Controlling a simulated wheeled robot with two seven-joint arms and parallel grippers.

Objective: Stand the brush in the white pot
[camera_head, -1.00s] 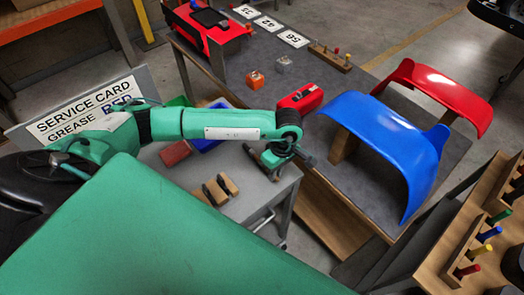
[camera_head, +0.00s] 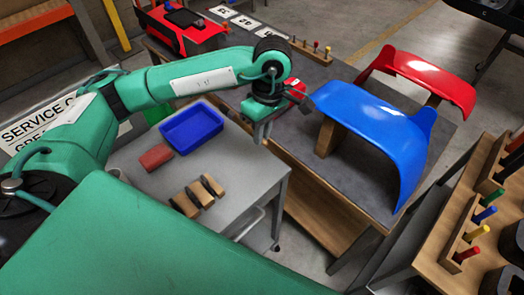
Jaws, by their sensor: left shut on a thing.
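My left gripper (camera_head: 262,131) points down above the back right part of the grey cart, near the workbench edge. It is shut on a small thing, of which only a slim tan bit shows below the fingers. I cannot tell for certain whether this is the brush. No white pot can be made out; my left arm hides part of the workbench behind it. My right gripper is not in view.
The grey cart (camera_head: 238,190) carries a blue tray (camera_head: 192,128), a red block (camera_head: 156,157) and wooden blocks with dark bands (camera_head: 198,196). The workbench (camera_head: 345,185) holds blue (camera_head: 375,125) and red (camera_head: 425,75) curved panels. A peg rack (camera_head: 470,240) stands at right.

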